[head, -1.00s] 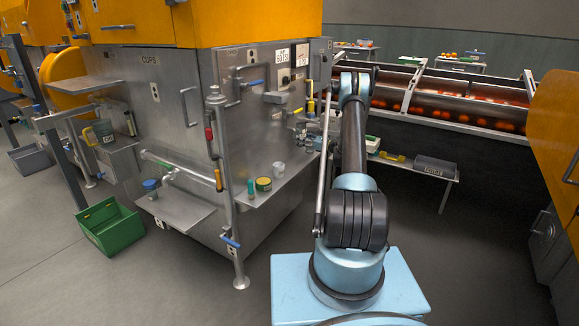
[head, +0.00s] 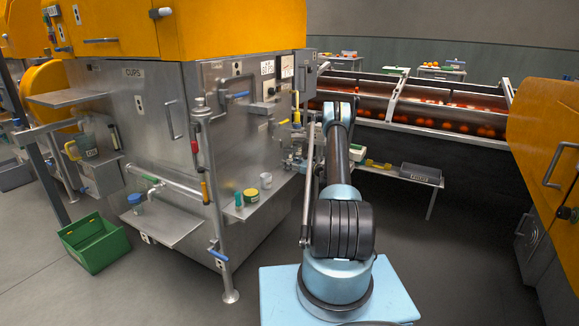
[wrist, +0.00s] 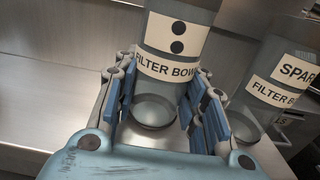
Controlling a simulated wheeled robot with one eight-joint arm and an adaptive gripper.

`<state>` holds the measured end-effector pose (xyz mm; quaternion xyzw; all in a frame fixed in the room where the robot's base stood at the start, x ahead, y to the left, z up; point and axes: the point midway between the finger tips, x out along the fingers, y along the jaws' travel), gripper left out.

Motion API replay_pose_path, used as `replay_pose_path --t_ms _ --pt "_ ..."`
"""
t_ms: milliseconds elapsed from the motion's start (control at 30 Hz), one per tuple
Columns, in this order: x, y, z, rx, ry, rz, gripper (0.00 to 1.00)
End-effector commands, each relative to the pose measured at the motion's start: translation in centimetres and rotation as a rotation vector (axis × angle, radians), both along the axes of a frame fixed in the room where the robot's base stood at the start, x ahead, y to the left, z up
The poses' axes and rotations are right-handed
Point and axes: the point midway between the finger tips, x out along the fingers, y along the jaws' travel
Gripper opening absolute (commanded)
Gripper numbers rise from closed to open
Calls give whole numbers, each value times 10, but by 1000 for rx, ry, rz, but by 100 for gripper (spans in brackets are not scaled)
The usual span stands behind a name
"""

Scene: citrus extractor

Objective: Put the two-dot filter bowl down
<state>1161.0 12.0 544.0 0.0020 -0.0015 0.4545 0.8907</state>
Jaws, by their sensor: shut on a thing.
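The two-dot filter bowl (wrist: 178,36) is a clear, greyish cylinder with a cream label bearing two black dots and a FILTER BOWL band. In the wrist view my gripper (wrist: 167,88) is shut on it, with blue-padded fingers on both sides. The bowl's rounded end (wrist: 152,112) shows between the fingers over a metal surface; I cannot tell whether it touches anything. A similar bowl labelled SPARE FILTER BOWL (wrist: 278,80) is to the right, apart from the held one. In the head view the gripper is small among fittings at the machine's right side, and the held bowl is not distinguishable.
The steel machine (head: 150,110) with an orange top stands left of my arm. Its lower shelf (head: 262,200) holds small containers. A green crate (head: 90,243) is on the floor. A low bench (head: 395,174) with a grey tray (head: 421,173) stands behind right. Floor on the right is clear.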

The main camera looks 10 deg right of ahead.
Motion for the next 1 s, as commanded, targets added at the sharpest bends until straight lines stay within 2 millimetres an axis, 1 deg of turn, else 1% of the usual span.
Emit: replay_pose_path --t_ms 167,200,233,267,667,767,867,1000 --pt "0 0 -2 0 0 0 0" --pt "0 0 -2 0 0 0 47" --pt "0 0 -2 0 0 0 54" --pt "0 0 -2 0 0 0 58" --pt "0 0 1 0 0 0 58" --pt "-5 -9 1 0 0 -2 58" --pt "-14 -22 1 0 0 -2 58" --pt "-31 -44 0 0 0 -3 58"
